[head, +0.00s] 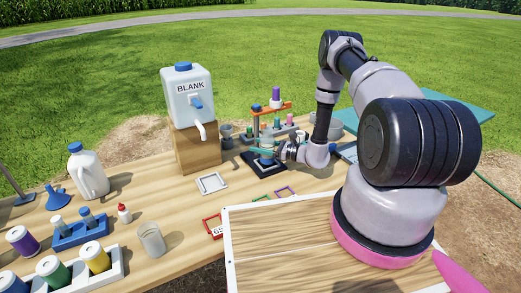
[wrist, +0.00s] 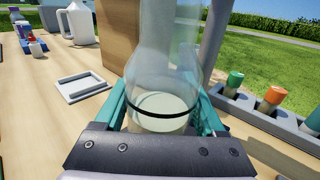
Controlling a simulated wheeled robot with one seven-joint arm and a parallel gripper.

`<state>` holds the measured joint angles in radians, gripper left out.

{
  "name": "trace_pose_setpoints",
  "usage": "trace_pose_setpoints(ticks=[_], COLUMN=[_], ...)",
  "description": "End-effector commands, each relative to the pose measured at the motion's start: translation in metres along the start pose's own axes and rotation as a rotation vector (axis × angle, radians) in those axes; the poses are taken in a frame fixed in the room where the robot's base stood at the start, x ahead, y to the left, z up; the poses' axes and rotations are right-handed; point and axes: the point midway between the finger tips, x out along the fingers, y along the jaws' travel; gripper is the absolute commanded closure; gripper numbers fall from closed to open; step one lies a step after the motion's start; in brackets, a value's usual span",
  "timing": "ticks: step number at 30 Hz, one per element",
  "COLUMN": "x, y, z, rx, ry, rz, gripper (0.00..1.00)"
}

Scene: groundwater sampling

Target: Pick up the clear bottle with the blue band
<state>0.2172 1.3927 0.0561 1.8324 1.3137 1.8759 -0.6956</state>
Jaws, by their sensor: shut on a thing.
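A clear bottle (wrist: 165,65) with a narrowing neck stands upright between the teal fingers of my gripper (wrist: 163,118), close to the wrist camera. Its band looks black in this view, not clearly blue, and something pale shows low inside it. My gripper is shut on this bottle. In the head view my gripper (head: 270,150) is over a black square base (head: 250,166) in front of the orange-armed stand. The bottle (head: 266,140) is small there, and I cannot tell whether its bottom touches the base.
The orange-armed stand (head: 270,108) is close behind the bottle. A rack with coloured caps (wrist: 265,118) is to the right. The BLANK jug (head: 187,95) sits on a wooden block (head: 198,148) to the left. A white square frame (head: 211,183) lies on the table.

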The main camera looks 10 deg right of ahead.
Motion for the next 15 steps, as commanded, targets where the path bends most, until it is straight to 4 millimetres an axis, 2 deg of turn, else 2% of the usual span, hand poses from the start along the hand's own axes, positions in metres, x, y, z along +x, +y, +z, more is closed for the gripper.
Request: trace_pose_setpoints(ticks=[4, 11, 15], x=[-0.001, -0.057, -0.099], y=[-0.001, -0.002, -0.002], z=[0.022, 0.018, 0.018], rx=[0.000, 0.003, 0.002], ry=[-0.002, 0.000, -0.001], rz=[-0.001, -0.007, -0.008], gripper=[0.96, 0.96, 0.96])
